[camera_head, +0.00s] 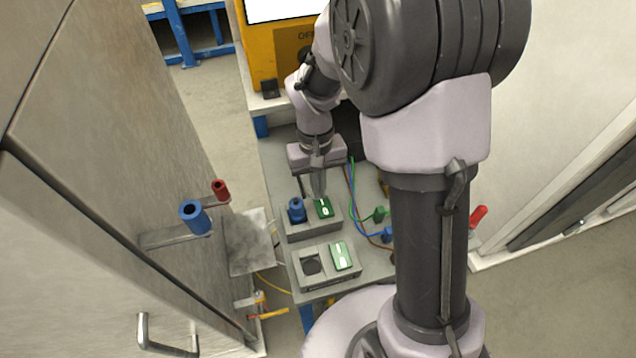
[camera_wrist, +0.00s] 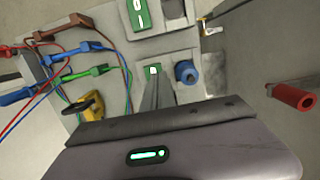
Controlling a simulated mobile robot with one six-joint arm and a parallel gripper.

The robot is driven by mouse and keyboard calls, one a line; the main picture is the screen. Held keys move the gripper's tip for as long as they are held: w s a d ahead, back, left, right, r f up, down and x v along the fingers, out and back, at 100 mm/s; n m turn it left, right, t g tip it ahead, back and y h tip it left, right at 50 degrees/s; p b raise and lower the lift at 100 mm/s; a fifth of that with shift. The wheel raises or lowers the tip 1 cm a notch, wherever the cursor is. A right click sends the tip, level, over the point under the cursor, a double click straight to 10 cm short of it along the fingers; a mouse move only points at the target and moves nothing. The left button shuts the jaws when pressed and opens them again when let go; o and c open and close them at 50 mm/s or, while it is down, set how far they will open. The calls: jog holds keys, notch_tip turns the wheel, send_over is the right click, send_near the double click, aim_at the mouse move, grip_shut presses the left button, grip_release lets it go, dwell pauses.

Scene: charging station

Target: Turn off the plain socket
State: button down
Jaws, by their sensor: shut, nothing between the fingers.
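Two grey socket boxes sit on the grey bench top. The farther box (camera_head: 314,228) carries a blue plug (camera_head: 296,209) and a green rocker switch (camera_head: 324,208). The nearer box's switch (camera_wrist: 138,14) is at the top.
Coloured cables with green (camera_head: 379,214) and blue connectors lie right of the boxes. A yellow clamp-like object (camera_wrist: 87,104) is near my gripper in the wrist view. A cabinet with blue (camera_head: 195,217) and red (camera_head: 220,190) handles stands left. A yellow machine (camera_head: 262,45) stands behind.

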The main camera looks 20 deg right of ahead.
aim_at(320, 217)
jog(key=f+b, duration=0.1)
jog(key=f, duration=0.1)
jog(key=f+b, duration=0.1)
jog(key=f, duration=0.2)
jog(key=s+f+b, duration=0.1)
jog(key=f, duration=0.1)
jog(key=shift+f, duration=0.35)
jog(key=shift+s+f, duration=0.2)
jog(key=shift+f, duration=0.2)
jog(key=shift+r, duration=0.15)
jog(key=shift+r+p, duration=0.6)
jog(key=shift+r, duration=0.1)
